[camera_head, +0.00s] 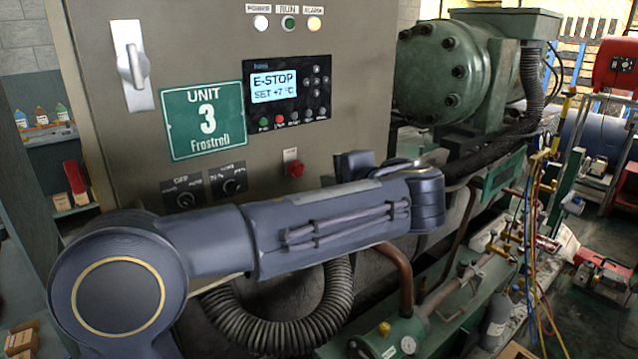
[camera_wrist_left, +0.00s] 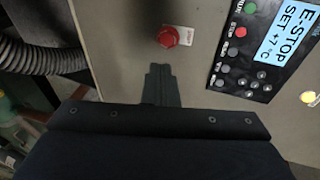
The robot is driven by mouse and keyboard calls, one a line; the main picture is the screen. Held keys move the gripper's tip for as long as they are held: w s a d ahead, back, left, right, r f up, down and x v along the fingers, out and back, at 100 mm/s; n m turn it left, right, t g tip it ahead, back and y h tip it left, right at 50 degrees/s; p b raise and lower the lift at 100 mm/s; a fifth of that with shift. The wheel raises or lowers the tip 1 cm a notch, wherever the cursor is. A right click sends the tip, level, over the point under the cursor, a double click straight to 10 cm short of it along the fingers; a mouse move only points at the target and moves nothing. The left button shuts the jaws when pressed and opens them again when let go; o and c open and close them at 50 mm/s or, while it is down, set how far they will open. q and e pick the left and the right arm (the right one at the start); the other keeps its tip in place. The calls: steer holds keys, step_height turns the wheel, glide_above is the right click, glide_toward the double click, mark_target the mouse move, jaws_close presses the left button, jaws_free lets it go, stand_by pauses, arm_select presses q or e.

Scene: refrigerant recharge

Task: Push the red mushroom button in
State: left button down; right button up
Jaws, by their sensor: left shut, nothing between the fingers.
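The red mushroom button (camera_head: 295,169) sits on a small pale plate low on the grey control cabinet, just above my left forearm in the head view. It also shows in the left wrist view (camera_wrist_left: 168,36), top centre, standing out from the panel. My left gripper (camera_wrist_left: 160,69) is shut and empty, its fingertips pointing towards the button and just below it in that picture. A gap shows between tips and button in the picture; its depth I cannot tell. In the head view the gripper (camera_head: 354,163) is partly hidden behind my own wrist, right of the button. My right gripper is not in view.
The cabinet display (camera_head: 274,86) reads "E-STOP SET +7 °C". Two rotary knobs (camera_head: 208,191) sit left of the button. A ribbed black hose (camera_head: 285,325) curves below my arm. A green compressor (camera_head: 450,70) and pipes stand to the right.

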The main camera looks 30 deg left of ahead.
arm_select(q)
steer(key=v, duration=0.3)
stand_by(0.5)
steer(key=s+a+f+n+g+h, duration=0.1)
steer(key=s+a+f+g+h, duration=0.2)
steer(key=s+f, duration=0.45)
steer(key=s+a+f+n+g+h, duration=0.1)
steer(key=s+a+f+h, duration=0.1)
steer(key=s+f+h, duration=0.55)
steer(key=s+d+f+n+t+h, duration=0.2)
steer(key=s+d+f+n+h, duration=0.4)
steer(key=s+d+f, duration=0.3)
steer(key=shift+s+d+f, duration=0.2)
steer(key=shift+s+f, duration=0.15)
steer(key=shift+f, duration=0.15)
